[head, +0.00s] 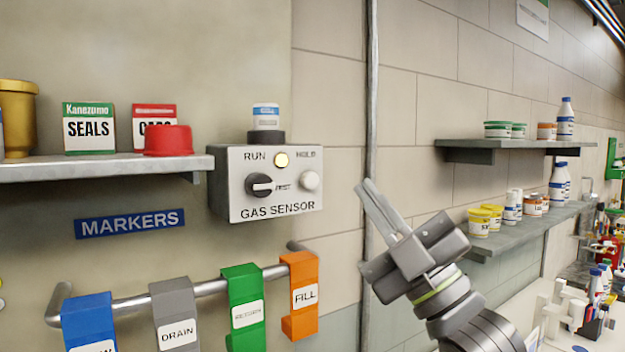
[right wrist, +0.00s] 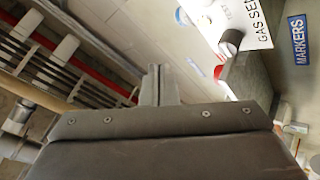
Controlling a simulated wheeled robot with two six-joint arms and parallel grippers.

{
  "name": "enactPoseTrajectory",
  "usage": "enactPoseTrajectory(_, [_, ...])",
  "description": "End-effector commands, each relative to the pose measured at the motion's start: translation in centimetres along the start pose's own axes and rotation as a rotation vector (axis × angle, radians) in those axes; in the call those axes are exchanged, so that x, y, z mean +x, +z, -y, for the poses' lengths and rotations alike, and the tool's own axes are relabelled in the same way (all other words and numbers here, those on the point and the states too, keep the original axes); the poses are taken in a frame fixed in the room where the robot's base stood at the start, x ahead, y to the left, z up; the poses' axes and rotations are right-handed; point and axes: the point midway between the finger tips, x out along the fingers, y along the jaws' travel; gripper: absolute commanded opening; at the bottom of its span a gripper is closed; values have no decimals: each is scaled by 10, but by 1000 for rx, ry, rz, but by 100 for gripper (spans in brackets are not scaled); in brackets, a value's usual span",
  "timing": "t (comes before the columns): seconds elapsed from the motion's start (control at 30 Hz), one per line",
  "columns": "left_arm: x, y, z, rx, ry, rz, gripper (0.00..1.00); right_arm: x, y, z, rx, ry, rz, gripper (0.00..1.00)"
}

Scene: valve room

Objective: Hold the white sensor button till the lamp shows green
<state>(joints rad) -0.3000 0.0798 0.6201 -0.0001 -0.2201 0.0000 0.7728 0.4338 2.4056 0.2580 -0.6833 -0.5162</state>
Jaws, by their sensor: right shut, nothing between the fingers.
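The gas sensor box (head: 240,210) hangs on the wall in the head view. Its white button (head: 309,180) is on the right of its face, beside a black knob (head: 260,185). The round lamp (head: 281,160) above them looks pale yellow, not green. My right gripper (head: 368,188) is shut and empty, to the right of the box and apart from the button. In the right wrist view its fingers (right wrist: 157,82) are together, and part of the box face (right wrist: 247,22) shows at the upper right; the button is not visible there. My left gripper is not in view.
A small jar (head: 265,117) stands on top of the box. A shelf (head: 100,168) with a red cap (head: 168,140) is to its left. Coloured tags, including an orange one (head: 300,270), hang on a rail below. A vertical pipe (head: 372,90) runs to the right of the box.

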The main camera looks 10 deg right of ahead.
Motion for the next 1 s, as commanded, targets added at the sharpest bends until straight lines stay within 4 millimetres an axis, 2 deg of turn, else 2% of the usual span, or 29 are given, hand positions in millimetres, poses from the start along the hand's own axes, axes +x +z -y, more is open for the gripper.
enactPoseTrajectory(0.37, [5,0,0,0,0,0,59,4,5,4,4,1,2,0])
enactPoseTrajectory(1.0, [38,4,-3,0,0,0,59,56,43,43,3,0,2,0])
